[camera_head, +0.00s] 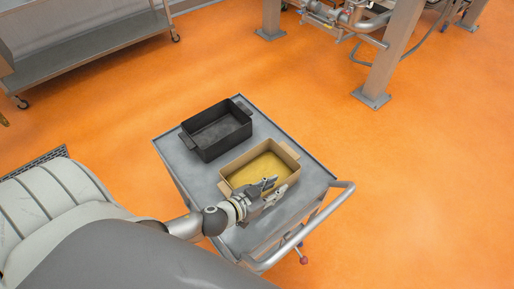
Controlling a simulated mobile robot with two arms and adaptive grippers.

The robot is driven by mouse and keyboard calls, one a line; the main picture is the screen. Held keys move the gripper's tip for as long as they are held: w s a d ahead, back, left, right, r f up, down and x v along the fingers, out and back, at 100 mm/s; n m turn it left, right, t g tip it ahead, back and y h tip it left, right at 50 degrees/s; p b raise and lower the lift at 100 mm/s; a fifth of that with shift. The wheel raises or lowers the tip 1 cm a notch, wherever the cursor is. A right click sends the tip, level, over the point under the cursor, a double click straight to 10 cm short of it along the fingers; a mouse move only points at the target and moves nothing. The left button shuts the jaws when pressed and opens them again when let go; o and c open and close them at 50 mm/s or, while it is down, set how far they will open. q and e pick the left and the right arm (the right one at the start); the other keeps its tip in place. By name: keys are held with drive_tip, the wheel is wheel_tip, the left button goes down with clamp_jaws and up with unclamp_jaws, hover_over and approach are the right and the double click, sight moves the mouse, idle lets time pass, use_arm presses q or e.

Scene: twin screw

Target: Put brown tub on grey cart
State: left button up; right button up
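The brown tub (243,159) is a tan, open rectangular tub with a yellowish inside. It appears to sit on top of the grey cart (314,172), towards the cart's handle side. My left gripper (270,186) is at the tub's near side and covers part of its rim there. I cannot tell whether its fingers are closed on the rim or only beside it. My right gripper is not in view.
A black tub (216,131) stands on the cart just behind and left of the brown tub. The cart's handle (318,222) curves along its right front. A steel shelf trolley (88,52) is at the upper left, and metal posts (397,50) stand at the upper right. Orange floor (430,180) to the right is clear.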

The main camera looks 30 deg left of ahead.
use_arm(q)
drive_tip(key=b+v, duration=0.2)
drive_tip(key=v, duration=0.8)
drive_tip(key=shift+s, duration=0.2)
drive_tip(key=shift+r, duration=0.15)
